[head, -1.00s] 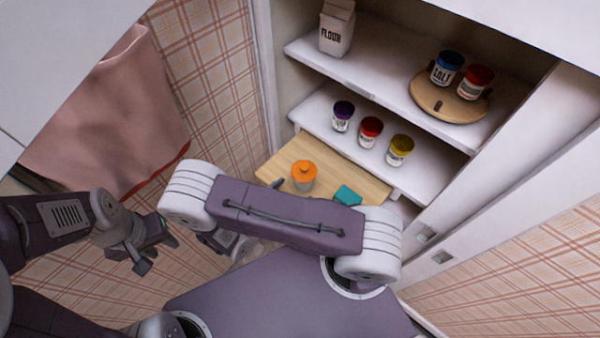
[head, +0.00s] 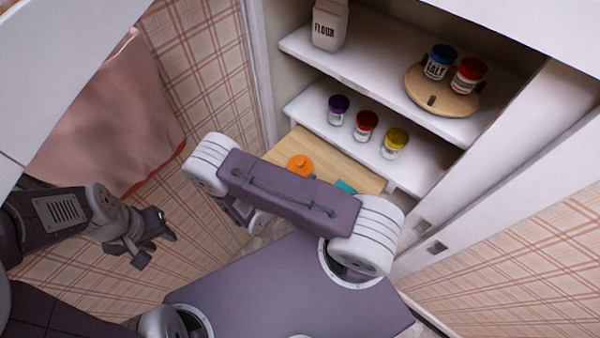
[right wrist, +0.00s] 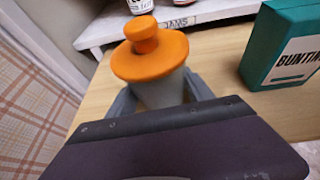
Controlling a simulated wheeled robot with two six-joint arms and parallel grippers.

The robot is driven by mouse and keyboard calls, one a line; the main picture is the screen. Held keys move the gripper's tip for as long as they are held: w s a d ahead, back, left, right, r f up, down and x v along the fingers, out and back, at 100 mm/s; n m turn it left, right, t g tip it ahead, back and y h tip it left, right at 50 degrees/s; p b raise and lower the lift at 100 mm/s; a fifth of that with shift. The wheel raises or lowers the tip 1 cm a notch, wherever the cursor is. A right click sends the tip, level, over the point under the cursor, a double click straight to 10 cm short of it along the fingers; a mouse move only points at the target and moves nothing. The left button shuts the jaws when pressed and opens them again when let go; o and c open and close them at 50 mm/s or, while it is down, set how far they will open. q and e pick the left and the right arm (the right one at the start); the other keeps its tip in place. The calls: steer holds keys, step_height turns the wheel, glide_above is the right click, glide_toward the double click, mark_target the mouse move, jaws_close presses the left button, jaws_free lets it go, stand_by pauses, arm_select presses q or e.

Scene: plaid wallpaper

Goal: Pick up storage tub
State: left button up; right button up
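The storage tub, a grey container with an orange knobbed lid (head: 300,165), stands on the light wooden board under the shelves. In the right wrist view the tub (right wrist: 160,90) is upright between the two grey fingers of my right gripper (right wrist: 160,92). The fingers flank its body, apart, with no clear grip showing. The tub's base is hidden behind the gripper. In the head view my right forearm covers the right gripper. My left gripper (head: 158,243) is open and empty at the left, away from the tub.
A teal box (right wrist: 283,45) lettered "BUNTING" stands right of the tub on the wooden board (head: 335,160). A white shelf (head: 425,165) with three jars hangs above. Higher up are a flour bag (head: 328,25) and a round wooden tray (head: 415,95) with two jars.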

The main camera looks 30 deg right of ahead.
mark_target(300, 160)
steer(key=shift+c, duration=1.4)
step_height(300, 160, up, 10)
